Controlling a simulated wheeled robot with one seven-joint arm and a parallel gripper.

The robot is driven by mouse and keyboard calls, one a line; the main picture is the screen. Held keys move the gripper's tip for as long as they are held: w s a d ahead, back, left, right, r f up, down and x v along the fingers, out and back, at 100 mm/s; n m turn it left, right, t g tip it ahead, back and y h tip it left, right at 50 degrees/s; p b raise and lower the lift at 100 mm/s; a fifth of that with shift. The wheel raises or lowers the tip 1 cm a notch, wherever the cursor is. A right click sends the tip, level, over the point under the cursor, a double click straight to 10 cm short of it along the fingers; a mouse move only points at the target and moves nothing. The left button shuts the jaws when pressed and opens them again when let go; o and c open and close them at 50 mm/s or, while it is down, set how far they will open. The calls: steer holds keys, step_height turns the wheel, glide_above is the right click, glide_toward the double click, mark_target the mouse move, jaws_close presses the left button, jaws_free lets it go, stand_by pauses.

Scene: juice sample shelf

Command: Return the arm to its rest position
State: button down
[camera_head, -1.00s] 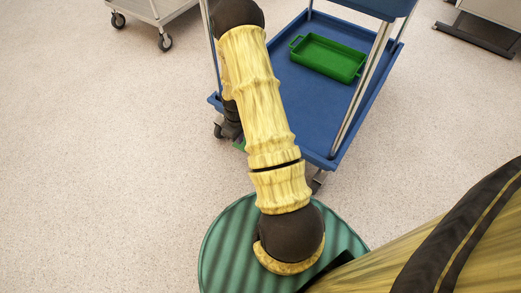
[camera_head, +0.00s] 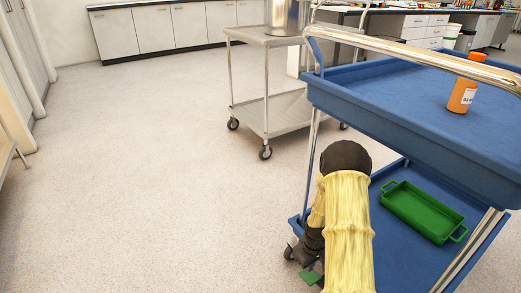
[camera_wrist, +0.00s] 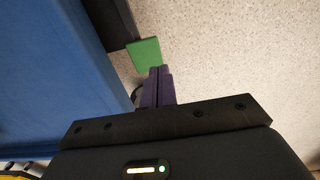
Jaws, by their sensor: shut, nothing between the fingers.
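My gripper (camera_wrist: 158,87) shows in the wrist view with its narrow purple fingers together and nothing between them. It points down toward the speckled floor beside the blue cart. In the head view my yellow arm (camera_head: 346,235) hangs at the cart's left front side, with its dark elbow (camera_head: 346,157) below the upper tray. The gripper's fingertips cannot be made out in the head view.
The blue cart (camera_head: 400,110) stands close at right, carrying an orange bottle (camera_head: 463,96) on top and a green tray (camera_head: 424,211) below. In the wrist view its blue side (camera_wrist: 50,75) and a green piece (camera_wrist: 146,52) are near the fingers. A metal cart (camera_head: 272,114) stands behind. Floor at left is clear.

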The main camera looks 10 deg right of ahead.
steer(key=s+a+r+m+t+p, duration=0.1)
steer(key=s+a+r+p, duration=0.35)
steer(key=r, duration=0.95)
steer(key=s+a+r+m+t+p, duration=0.15)
steer(key=s+a+r+p, duration=0.3)
steer(key=r, duration=0.85)
steer(key=s+a+r+m+p, duration=0.2)
steer(key=s+a+r+p, duration=0.25)
steer(key=r, duration=0.95)
steer(key=w+p+v, duration=0.3)
steer(key=p+v, duration=0.9)
steer(key=w+r+p+v, duration=0.1)
steer(key=w+p+v, duration=0.2)
steer(key=p+v, duration=0.9)
steer(key=w+r+p+v, duration=0.1)
steer(key=w+p+v, duration=0.2)
steer(key=p+v, duration=0.9)
steer(key=shift+r+p, duration=0.2)
steer(key=shift+p, duration=0.65)
steer(key=shift+s+n, duration=0.1)
steer(key=shift+n, duration=0.15)
